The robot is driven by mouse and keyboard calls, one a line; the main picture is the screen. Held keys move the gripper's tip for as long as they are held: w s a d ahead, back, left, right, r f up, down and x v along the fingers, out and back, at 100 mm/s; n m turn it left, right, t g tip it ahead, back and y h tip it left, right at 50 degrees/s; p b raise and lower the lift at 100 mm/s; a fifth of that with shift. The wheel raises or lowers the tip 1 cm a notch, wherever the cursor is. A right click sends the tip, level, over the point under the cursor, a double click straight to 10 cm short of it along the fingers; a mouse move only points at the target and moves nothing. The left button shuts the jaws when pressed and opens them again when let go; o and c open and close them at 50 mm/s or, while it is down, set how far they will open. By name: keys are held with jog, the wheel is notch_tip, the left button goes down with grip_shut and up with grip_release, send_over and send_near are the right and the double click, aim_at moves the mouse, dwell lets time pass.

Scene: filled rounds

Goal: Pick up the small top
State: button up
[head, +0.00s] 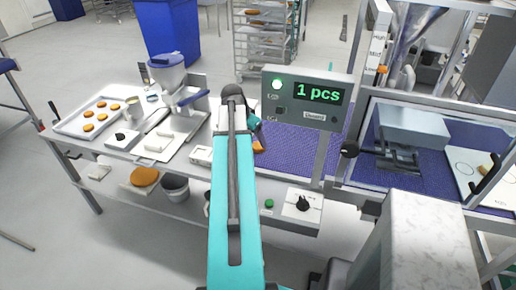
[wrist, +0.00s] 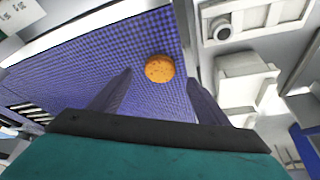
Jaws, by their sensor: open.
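A small orange-brown round top (wrist: 160,68) lies on a blue mesh belt (wrist: 90,60) in the wrist view, near the belt's edge. In the head view only a sliver of it (head: 258,147) shows beside my arm. My gripper (wrist: 158,82) is open and empty. Its two dark fingers point toward the top, which appears between and just past the fingertips, closer to the right one. No contact shows. In the head view my gripper (head: 253,124) is partly hidden behind my teal arm.
A display reading "1 pcs" (head: 318,94) stands on a post right of my arm. A tray with several rounds (head: 62,127) and a blue-and-white machine (head: 167,72) are at left. A larger round (head: 145,176) sits on the lower shelf. White fixtures (wrist: 245,75) flank the belt.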

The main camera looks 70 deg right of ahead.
aim_at(258, 146)
jog(key=shift+f, duration=0.1)
jog(key=shift+p+x, duration=1.1)
jog(key=shift+x, duration=0.25)
jog(key=shift+p+x, duration=0.35)
jog(key=shift+x, duration=0.75)
jog(key=shift+d, duration=0.1)
jog(key=c, duration=0.9)
